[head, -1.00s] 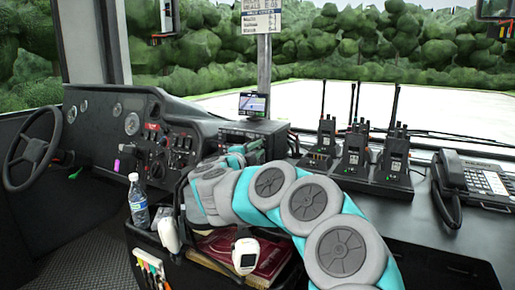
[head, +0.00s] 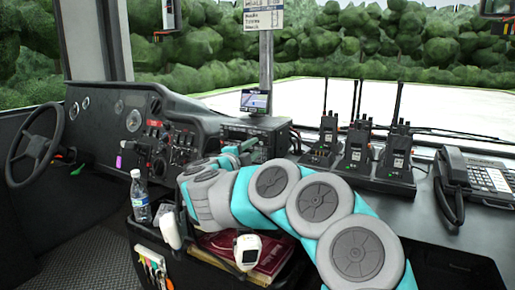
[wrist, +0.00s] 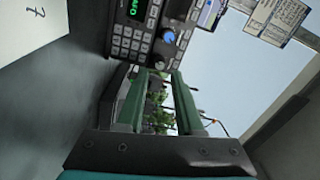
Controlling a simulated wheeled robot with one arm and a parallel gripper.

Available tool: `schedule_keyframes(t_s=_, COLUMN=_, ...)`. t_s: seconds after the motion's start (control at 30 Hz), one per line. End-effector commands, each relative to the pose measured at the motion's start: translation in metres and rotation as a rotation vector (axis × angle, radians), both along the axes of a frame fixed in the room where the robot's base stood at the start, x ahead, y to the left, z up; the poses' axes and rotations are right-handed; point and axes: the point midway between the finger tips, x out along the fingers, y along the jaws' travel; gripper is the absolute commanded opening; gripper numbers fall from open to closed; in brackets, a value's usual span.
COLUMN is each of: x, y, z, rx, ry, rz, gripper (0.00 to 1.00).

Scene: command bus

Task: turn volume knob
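The radio panel (head: 240,133) sits on the dash, its front partly hidden behind my gripper in the head view. In the wrist view the radio (wrist: 125,50) shows a green display, a keypad and round knobs. One knob with a blue face (wrist: 169,37) stands out, with other knobs close by. Which knob is the volume knob I cannot tell. My gripper (wrist: 158,76) has two green fingers with a clear gap between them, and it holds nothing. The fingertips point toward the knobs and appear apart from them. It also shows at the radio front in the head view (head: 240,153).
A small screen (head: 255,101) stands above the radio. Handheld radios (head: 358,150) in chargers and a desk phone (head: 455,180) are to the right.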

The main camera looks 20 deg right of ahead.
Motion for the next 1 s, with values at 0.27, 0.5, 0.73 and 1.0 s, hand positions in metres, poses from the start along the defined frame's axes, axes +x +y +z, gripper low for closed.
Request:
schedule_keyframes(t_s=0.27, x=-0.023, y=0.030, z=-0.002, rx=0.000, ry=0.001, rz=0.002, gripper=0.35)
schedule_keyframes(t_s=0.5, x=-0.024, y=0.032, z=-0.002, rx=-0.001, ry=0.002, rz=0.000, gripper=0.35)
schedule_keyframes(t_s=0.73, x=-0.024, y=0.032, z=-0.002, rx=-0.002, ry=0.001, rz=0.003, gripper=0.35)
schedule_keyframes(t_s=1.0, x=-0.003, y=0.084, z=0.037, rx=-0.061, ry=-0.020, rz=0.277, gripper=0.35)
